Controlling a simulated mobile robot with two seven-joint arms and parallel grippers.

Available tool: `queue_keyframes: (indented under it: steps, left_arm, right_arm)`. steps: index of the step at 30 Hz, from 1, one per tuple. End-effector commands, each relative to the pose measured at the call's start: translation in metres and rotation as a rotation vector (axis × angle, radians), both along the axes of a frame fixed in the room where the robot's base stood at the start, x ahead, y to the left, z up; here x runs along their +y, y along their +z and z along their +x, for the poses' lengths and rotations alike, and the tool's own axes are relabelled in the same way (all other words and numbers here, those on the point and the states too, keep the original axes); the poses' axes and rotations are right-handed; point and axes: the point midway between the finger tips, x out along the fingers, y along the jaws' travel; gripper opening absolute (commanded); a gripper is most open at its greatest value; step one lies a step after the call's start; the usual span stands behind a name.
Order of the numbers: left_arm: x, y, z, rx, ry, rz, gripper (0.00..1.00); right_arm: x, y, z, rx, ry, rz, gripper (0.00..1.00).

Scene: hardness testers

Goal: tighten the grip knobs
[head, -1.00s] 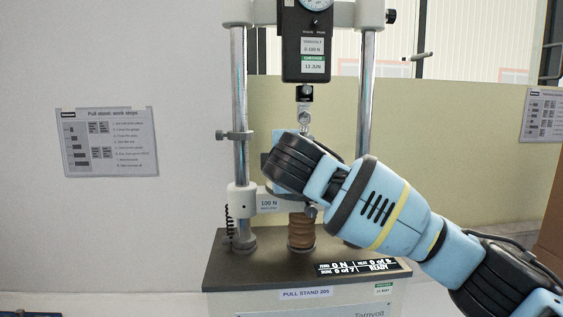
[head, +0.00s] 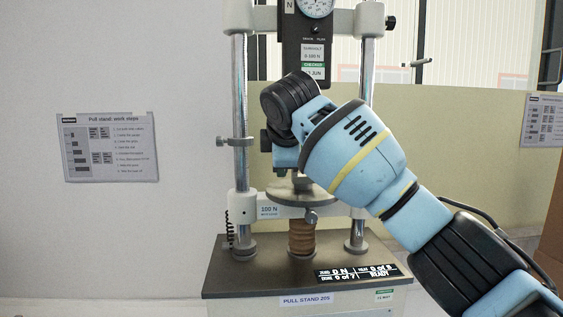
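The pull stand stands in the middle, with a black force gauge (head: 313,60) hanging between two steel columns. The grips below the gauge are mostly hidden behind my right arm, and I cannot make out their knobs. A grey round plate (head: 285,197) sits below on the crosshead labelled 100 N, with a small grey knob (head: 311,216) at its front. My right arm reaches in from the lower right, its wrist in front of the grip area. A dark and blue-grey part shows just left of and below the wrist, but the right fingers are not clearly visible. My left gripper is out of view.
A display (head: 357,273) on the dark base (head: 240,277) reads 0 N and READY. A side clamp (head: 236,142) juts from the left column. A brown bellows (head: 302,238) stands under the crosshead. A work-steps sheet (head: 108,147) hangs on the wall.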

Motion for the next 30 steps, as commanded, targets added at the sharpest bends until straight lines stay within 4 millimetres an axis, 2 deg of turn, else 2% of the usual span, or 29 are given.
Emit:
queue_keyframes:
  steps: [12, 13, 18, 26, 30]
  left_arm:
    - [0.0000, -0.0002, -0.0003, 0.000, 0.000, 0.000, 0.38]
    - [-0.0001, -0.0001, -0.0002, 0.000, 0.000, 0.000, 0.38]
    - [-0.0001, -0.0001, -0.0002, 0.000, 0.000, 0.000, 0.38]
    - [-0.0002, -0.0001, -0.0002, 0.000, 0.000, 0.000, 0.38]
    - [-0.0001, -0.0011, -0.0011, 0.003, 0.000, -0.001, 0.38]
  right_arm:
    - [0.0002, -0.0010, 0.0001, 0.009, -0.001, -0.001, 0.05]
    - [0.0002, -0.0010, 0.0001, 0.008, -0.001, -0.001, 0.31]
    - [0.0001, -0.0008, 0.0001, 0.007, -0.001, -0.001, 0.50]
    - [0.0000, 0.0004, -0.0003, 0.006, -0.001, -0.001, 0.50]
    - [0.0003, 0.0076, -0.0077, 0.004, 0.001, 0.001, 0.50]
